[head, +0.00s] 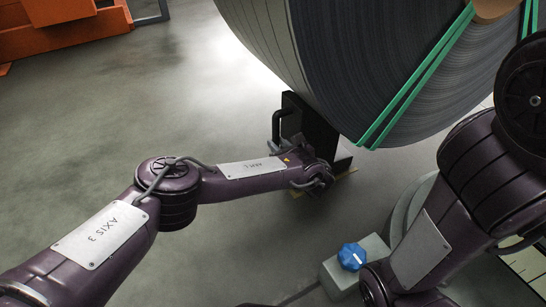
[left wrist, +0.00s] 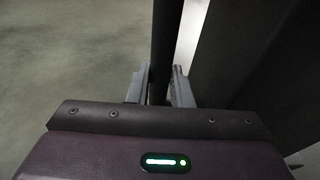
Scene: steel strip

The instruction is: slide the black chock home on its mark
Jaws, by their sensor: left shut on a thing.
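The black chock (head: 318,132) stands on the floor beneath the left lower side of the big steel coil (head: 345,60). Its loop handle (head: 277,124) sticks out to the left. My left gripper (head: 282,145) is at the handle, mostly hidden by my own arm in the head view. In the left wrist view its fingers (left wrist: 160,88) are shut on the upright handle bar (left wrist: 162,40), with the chock's dark side (left wrist: 240,70) to the right. Bits of a yellow floor mark (head: 346,173) show beside the chock's base. Whether chock and coil touch is unclear. My right gripper is out of the picture.
Green straps (head: 415,88) run round the coil. A grey box with a blue knob (head: 352,256) stands at the lower middle. Orange equipment (head: 60,30) is at the far left. The floor (head: 130,120) left of the chock is clear.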

